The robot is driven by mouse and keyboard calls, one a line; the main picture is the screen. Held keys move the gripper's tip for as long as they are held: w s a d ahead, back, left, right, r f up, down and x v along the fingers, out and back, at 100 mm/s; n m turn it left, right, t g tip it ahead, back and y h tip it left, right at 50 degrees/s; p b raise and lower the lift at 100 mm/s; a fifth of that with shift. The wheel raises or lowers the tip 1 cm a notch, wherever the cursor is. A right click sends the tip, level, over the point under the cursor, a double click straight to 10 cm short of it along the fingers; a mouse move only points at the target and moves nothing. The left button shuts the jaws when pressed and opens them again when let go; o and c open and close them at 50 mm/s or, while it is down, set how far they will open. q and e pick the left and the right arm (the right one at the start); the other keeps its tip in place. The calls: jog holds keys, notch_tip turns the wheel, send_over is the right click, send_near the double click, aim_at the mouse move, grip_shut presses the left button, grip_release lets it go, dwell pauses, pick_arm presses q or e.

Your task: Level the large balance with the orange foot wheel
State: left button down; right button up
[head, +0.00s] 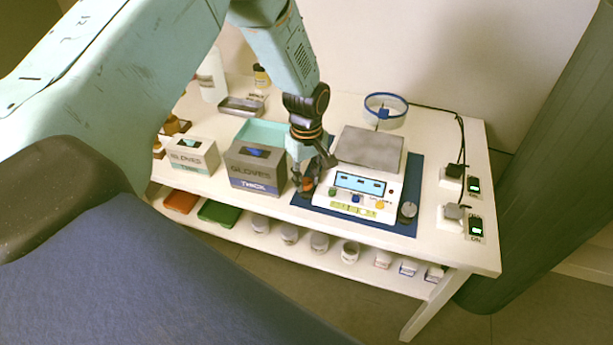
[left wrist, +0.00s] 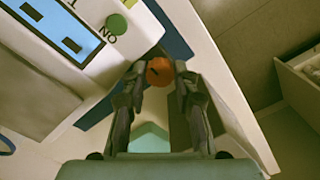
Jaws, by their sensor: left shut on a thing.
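The large balance (head: 365,170) is a white box with a grey pan and a blue-lit display, standing on a blue mat (head: 412,185). It also shows in the left wrist view (left wrist: 40,95). The orange foot wheel (left wrist: 159,71) is at the balance's front left corner, between my left fingertips. My left gripper (left wrist: 160,80) is shut on the wheel, reaching down from above; it also shows in the head view (head: 308,182). A grey knob (head: 407,211) is at the balance's front right corner. My right gripper is not in view.
Two gloves boxes (head: 193,155) (head: 256,172) stand left of the balance, one close to my gripper. A ring-shaped item (head: 385,108) is behind it. Switched sockets (head: 474,186) are on the right.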

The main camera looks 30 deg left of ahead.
pick_arm(q)
jog(key=shift+m, duration=0.3)
jog(key=shift+m+p, duration=0.5)
jog(key=shift+m, duration=0.2)
jog(key=m+p, duration=0.1)
jog(key=m, duration=0.1)
jog(key=shift+m, duration=0.3)
jog(key=m, duration=0.2)
jog(key=shift+m, duration=0.4)
jog(key=m, duration=0.3)
jog(key=shift+m+p, duration=0.3)
jog(key=shift+p, duration=0.05)
jog(key=m, duration=0.6)
jog(key=shift+a, duration=0.1)
jog(key=m+b, duration=0.1)
jog(key=m, duration=0.5)
jog(key=shift+m, duration=0.3)
